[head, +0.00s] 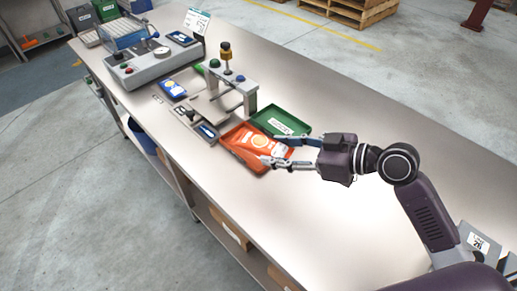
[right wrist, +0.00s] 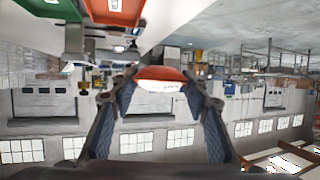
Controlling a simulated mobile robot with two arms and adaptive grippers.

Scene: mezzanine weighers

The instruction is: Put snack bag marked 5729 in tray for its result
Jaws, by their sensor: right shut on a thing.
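My right gripper (head: 276,150) reaches in from the right and is shut on an orange snack bag (head: 262,139) with a pale round print. The bag is over the orange tray (head: 232,145); I cannot tell whether it touches the tray. In the right wrist view the bag (right wrist: 160,74) shows between the fingertips (right wrist: 158,88); its marking is too small to read. The green tray (head: 297,124) with a white label lies just beyond the orange tray. Both the orange tray (right wrist: 122,12) and green tray (right wrist: 40,10) show upside down there. My left gripper is not in view.
A weigher with a post (head: 228,82) and a dark display (head: 207,131) stands left of the trays. A blue bag (head: 172,88) lies behind it. A grey control box (head: 140,66) and a sign (head: 197,20) are farther back.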

